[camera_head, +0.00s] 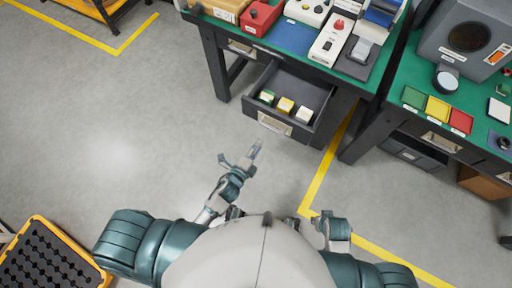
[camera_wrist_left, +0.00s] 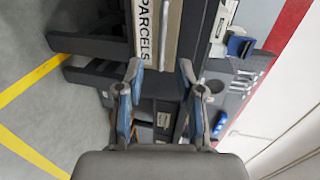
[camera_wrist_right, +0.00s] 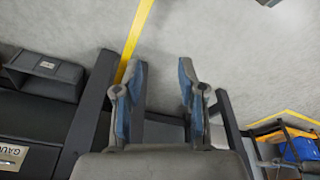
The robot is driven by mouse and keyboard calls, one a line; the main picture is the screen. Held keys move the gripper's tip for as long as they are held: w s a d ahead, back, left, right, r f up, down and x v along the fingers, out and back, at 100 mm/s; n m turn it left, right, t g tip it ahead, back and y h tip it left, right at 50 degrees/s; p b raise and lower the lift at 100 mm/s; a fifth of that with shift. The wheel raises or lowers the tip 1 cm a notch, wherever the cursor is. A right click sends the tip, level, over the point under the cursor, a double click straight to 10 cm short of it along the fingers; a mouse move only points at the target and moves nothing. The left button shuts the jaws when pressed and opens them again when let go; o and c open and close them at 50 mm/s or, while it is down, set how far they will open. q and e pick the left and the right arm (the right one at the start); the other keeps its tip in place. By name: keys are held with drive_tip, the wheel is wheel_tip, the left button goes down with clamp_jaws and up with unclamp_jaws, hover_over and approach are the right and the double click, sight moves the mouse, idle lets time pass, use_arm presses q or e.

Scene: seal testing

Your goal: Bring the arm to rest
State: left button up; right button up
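My left gripper (camera_head: 242,162) reaches forward from my body in the head view, a little short of the open drawer (camera_head: 262,137). In the left wrist view its two fingers (camera_wrist_left: 161,95) stand apart with nothing between them.
The open drawer holds several small blocks (camera_head: 285,105) under a green-topped workbench (camera_head: 290,52). A second green bench (camera_head: 465,95) stands at the right with a grey machine (camera_head: 468,38).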

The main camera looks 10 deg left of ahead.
use_arm(q)
drive_tip(key=shift+s+a+r, duration=0.1)
drive_tip(key=shift+s+a, duration=0.05)
drive_tip(key=shift+s, duration=0.2)
drive_tip(key=shift+d, duration=0.2)
use_arm(e)
drive_tip(key=shift+d, duration=0.2)
use_arm(q)
drive_tip(key=s+a+f+n+g+y+p, duration=0.25)
drive_tip(key=s+a+f+n, duration=0.2)
drive_tip(key=f, duration=0.35)
drive_tip(key=s+a+f+n+g+y+p, duration=0.2)
drive_tip(key=s+a+f+n+g, duration=0.3)
drive_tip(key=f, duration=0.3)
drive_tip(key=s+a+f+n+g+p, duration=0.1)
drive_tip(key=s+a+f+n+g, duration=0.1)
drive_tip(key=s+f+n, duration=0.2)
drive_tip(key=s+a+f+n+g+p, duration=0.1)
drive_tip(key=s+a+f+n+g, duration=0.1)
drive_tip(key=s+n, duration=0.4)
drive_tip(key=s+f+g, duration=0.1)
drive_tip(key=s+f, duration=0.1)
drive_tip(key=s, duration=0.3)
drive_tip(key=shift+f+g, duration=0.35)
drive_tip(key=shift+f, duration=0.05)
use_arm(e)
drive_tip(key=s+f, duration=0.4)
drive_tip(key=f, duration=1.3)
drive_tip(key=shift+f+g, duration=0.15)
drive_tip(key=shift+g, duration=0.15)
